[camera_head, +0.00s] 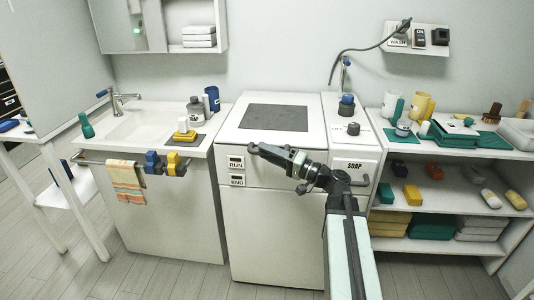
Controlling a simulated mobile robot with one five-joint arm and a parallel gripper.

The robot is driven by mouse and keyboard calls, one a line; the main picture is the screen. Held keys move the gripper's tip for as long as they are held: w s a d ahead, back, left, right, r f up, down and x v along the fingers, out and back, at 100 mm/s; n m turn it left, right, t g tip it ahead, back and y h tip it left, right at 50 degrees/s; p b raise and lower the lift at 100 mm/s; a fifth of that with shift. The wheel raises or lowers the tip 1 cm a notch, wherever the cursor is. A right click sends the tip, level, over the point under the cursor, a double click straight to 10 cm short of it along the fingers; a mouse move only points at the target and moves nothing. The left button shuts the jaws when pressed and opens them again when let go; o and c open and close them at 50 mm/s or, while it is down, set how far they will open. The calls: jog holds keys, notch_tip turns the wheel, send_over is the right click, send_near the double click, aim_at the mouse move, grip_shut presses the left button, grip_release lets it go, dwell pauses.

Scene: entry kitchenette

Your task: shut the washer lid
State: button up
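The washer (275,225) is the white front-loading-height cabinet in the middle, with RUN and END labels on its upper left front. Its white top (228,127) carries a dark grey rectangular panel (277,118). The top looks flat or nearly so; I cannot tell whether a small gap stands under the lid. My gripper (254,149) reaches in from the lower right and points left, in front of the washer's top front edge in the picture. Its dark fingers overlap in this view, so their opening is unclear. I see nothing held, and contact with the washer is unclear.
A sink counter (150,122) with bottles and a hanging towel (127,180) stands left. A narrow SOAP unit (356,165) adjoins the washer on the right. Beyond it is a loaded shelf (400,178). A cable (340,62) hangs from the wall shelf. Floor shows in front.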

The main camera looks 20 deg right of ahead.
jog(key=b+v, duration=0.1)
jog(key=v, duration=0.6)
jog(key=shift+s+d, duration=0.2)
jog(key=shift+s, duration=0.05)
